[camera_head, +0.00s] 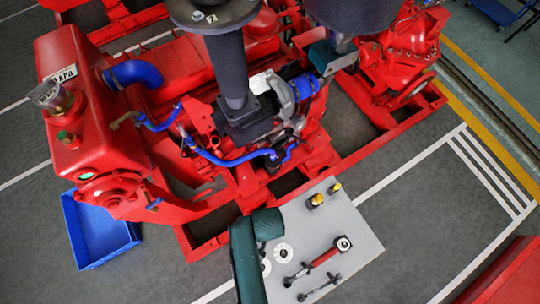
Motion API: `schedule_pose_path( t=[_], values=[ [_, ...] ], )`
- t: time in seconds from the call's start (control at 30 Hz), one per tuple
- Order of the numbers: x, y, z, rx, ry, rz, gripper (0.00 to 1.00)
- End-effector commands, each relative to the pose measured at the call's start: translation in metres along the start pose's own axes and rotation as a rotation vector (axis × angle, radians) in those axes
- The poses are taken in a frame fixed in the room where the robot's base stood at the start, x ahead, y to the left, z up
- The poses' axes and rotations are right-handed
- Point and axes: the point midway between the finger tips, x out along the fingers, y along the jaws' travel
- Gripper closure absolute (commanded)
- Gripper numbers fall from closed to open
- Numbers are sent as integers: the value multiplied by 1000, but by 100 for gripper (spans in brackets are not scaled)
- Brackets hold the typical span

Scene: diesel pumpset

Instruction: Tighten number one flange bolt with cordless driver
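A dark grey vertical pipe (229,70) stands on the red engine. It has a round flange (213,14) with a small bright spot at its top and a square flange (246,118) at its base. The single bolts are too small to tell apart, and I cannot tell which is number one. I cannot make out the cordless driver for certain. A dark green rounded object (247,262) covers the left side of the grey tool table (357,228), with a small black part showing beside it. My gripper is not visible.
On the table lie a red-handled wrench (325,258), a smaller dark tool (318,288), white discs (284,253) and two yellow-topped pieces (316,200). A blue bin (96,238) stands on the floor at left. Blue hoses (238,160) cross the engine.

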Motion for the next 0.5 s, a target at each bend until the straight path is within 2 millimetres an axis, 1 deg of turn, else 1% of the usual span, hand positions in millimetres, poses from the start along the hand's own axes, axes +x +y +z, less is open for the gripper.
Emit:
schedule_pose_path(
  t=[0.5],
  values=[
    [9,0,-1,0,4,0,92]
  ],
)
